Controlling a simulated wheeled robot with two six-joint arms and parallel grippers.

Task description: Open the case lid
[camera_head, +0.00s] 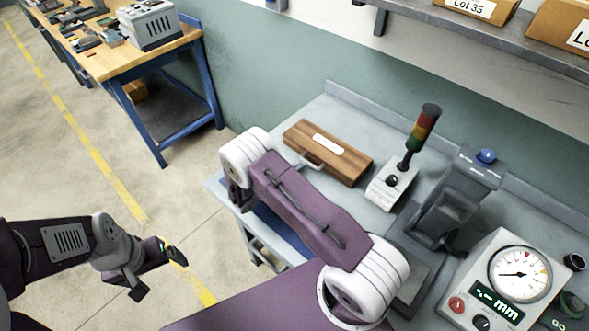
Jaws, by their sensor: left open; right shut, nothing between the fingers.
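The wooden case (345,161) lies on the grey workbench (352,108), near its back left. It has a white label on top and a handle on its front side, and it looks closed. My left gripper (158,272) is open and empty over the floor, well left of the bench and apart from the case. My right arm (305,210) reaches across the front of the bench, its far end just left of the case. The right gripper itself does not show. The forearm covers part of the bench front.
A signal tower (408,160) on a white base stands right of the case. A grey machine (450,205) with a blue knob and a dial gauge box (510,280) stand further right. A shelf (480,28) with boxes overhangs the back.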

